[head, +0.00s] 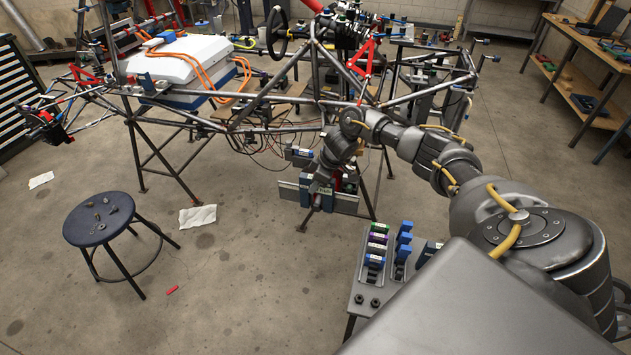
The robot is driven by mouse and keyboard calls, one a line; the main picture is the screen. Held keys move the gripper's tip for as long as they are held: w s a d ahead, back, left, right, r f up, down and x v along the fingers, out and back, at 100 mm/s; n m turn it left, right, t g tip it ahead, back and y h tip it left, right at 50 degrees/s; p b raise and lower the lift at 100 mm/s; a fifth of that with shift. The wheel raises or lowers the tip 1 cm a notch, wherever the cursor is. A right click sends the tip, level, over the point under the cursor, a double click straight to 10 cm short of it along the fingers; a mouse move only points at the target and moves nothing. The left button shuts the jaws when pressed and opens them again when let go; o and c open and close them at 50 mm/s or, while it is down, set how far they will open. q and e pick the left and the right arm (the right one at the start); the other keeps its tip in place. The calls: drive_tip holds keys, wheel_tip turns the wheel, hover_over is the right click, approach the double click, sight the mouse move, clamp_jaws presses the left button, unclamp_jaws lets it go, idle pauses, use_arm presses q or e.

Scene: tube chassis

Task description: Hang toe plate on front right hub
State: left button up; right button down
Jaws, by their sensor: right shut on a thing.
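My right gripper (324,194) is at the picture's middle, low beside the tube chassis (262,100), with its arm coming in from the right. It is shut on a wide grey plate, the toe plate (345,203), which sticks out on both sides of the gripper. Blue blocks show at the plate's left part and by the fingers. The fingertips are largely covered by the wrist and these parts. I cannot clearly make out the front right hub, nor tell whether the plate touches it. My left gripper is out of view.
A small rack (376,270) with colored blocks stands in front, below my right arm. A round blue stool (98,217) holding small parts is at left. White papers (198,216) lie on the floor. A wooden workbench (589,50) is at right. The floor between stool and rack is mostly clear.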

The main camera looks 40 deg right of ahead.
drive_tip(key=shift+w+p, duration=0.1)
drive_tip(key=shift+p, duration=0.55)
idle(0.7)
drive_tip(key=shift+f, duration=0.2)
idle(0.4)
drive_tip(key=shift+f+b, duration=1.35)
drive_tip(key=shift+f, duration=0.75)
drive_tip(key=c, duration=1.1)
unclamp_jaws()
drive_tip(key=b+v, duration=0.1)
drive_tip(key=v, duration=1)
drive_tip(key=shift+f, duration=0.1)
